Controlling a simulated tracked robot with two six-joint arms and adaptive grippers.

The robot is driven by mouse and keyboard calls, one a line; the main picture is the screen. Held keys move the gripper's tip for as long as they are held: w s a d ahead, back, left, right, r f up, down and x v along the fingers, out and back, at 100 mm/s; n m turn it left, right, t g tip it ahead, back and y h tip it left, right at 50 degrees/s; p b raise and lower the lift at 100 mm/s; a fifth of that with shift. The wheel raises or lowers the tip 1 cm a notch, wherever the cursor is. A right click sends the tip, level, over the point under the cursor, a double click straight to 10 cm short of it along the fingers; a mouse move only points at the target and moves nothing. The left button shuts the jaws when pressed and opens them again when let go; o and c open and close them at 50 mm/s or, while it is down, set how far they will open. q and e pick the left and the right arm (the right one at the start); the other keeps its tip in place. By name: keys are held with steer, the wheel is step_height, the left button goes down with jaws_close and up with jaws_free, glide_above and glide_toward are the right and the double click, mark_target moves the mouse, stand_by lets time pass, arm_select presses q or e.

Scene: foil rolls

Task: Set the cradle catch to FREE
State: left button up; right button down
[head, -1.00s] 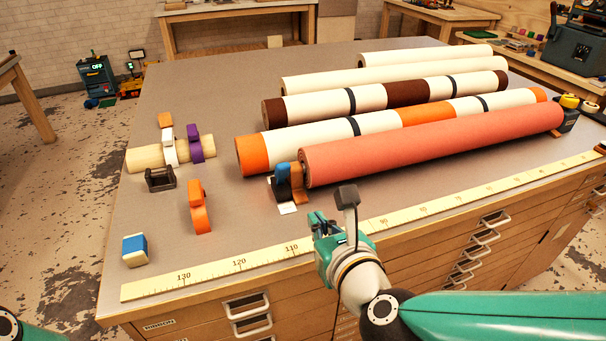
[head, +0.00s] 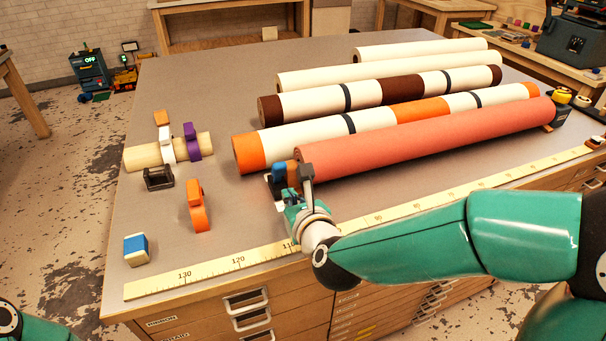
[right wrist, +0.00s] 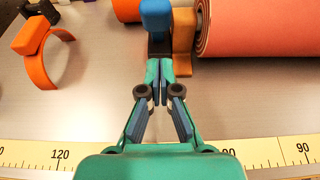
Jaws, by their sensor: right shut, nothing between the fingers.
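The cradle catch, a blue-topped lever (head: 279,172) on a dark base, stands at the near left end of the coral roll (head: 420,140). An orange-brown cradle block (right wrist: 183,35) sits beside it, against the roll's end. In the right wrist view the blue lever top (right wrist: 156,14) is straight ahead of the fingers. My right gripper (head: 291,197) is shut and empty, just in front of the catch. In the wrist view its fingertips (right wrist: 160,68) are close below the dark base; I cannot tell whether they touch it. My left gripper is out of view.
Several other rolls (head: 390,117) lie behind the coral one. To the left are an orange ring clip (head: 197,207), a dark holder (head: 158,178), a pale rod with clips (head: 143,157) and a blue-and-white block (head: 136,249). A ruler strip (head: 212,267) runs along the front edge.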

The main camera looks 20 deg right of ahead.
mark_target(281, 175)
steer(key=shift+w+r+p, duration=0.5)
steer(key=shift+w+r, duration=0.4)
steer(key=shift+w, duration=0.2)
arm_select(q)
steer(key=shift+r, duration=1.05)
arm_select(e)
steer(key=shift+w, duration=0.45)
